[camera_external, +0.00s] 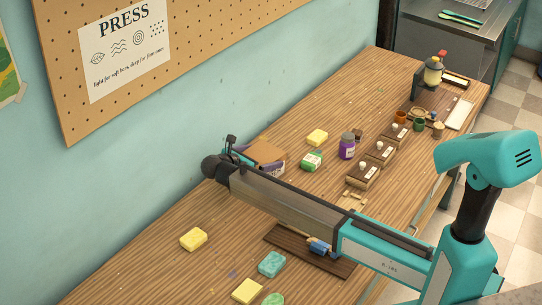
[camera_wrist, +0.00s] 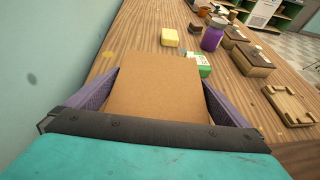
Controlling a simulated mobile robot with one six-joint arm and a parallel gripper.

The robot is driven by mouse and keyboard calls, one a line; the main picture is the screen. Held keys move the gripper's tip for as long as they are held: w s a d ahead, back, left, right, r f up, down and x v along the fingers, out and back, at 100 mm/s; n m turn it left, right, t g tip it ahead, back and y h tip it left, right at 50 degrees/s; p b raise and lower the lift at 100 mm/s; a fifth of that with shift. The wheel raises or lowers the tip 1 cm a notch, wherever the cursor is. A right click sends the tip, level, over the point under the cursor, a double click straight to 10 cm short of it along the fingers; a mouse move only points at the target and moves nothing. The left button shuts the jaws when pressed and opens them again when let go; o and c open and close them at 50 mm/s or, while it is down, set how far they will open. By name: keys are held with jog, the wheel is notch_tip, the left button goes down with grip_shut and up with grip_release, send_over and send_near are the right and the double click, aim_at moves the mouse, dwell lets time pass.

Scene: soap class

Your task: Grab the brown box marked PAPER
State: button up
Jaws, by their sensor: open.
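A brown box (camera_wrist: 153,85) fills the middle of the wrist view, its plain flat top facing the camera. No PAPER marking shows on the visible faces. In the external view the brown box (camera_external: 266,152) is near the wall, partly hidden behind my arm. My gripper (camera_wrist: 160,88) is open, with one purple finger along each side of the box; I cannot tell whether either finger touches it. In the external view my gripper (camera_external: 262,164) is at the box, mostly hidden by my wrist.
A green-and-white packet (camera_external: 311,161) is close to the right of the box, with a yellow soap (camera_external: 317,137) and a purple jar (camera_external: 347,146) beyond. Wooden boxes (camera_external: 362,174) stand farther right. The pale blue wall (camera_wrist: 40,70) is close on the left.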

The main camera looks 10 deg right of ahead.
dwell(0.4)
jog(key=c, duration=1)
jog(key=shift+r, duration=0.1)
jog(key=shift+r+b, duration=0.5)
jog(key=shift+r, duration=4.45)
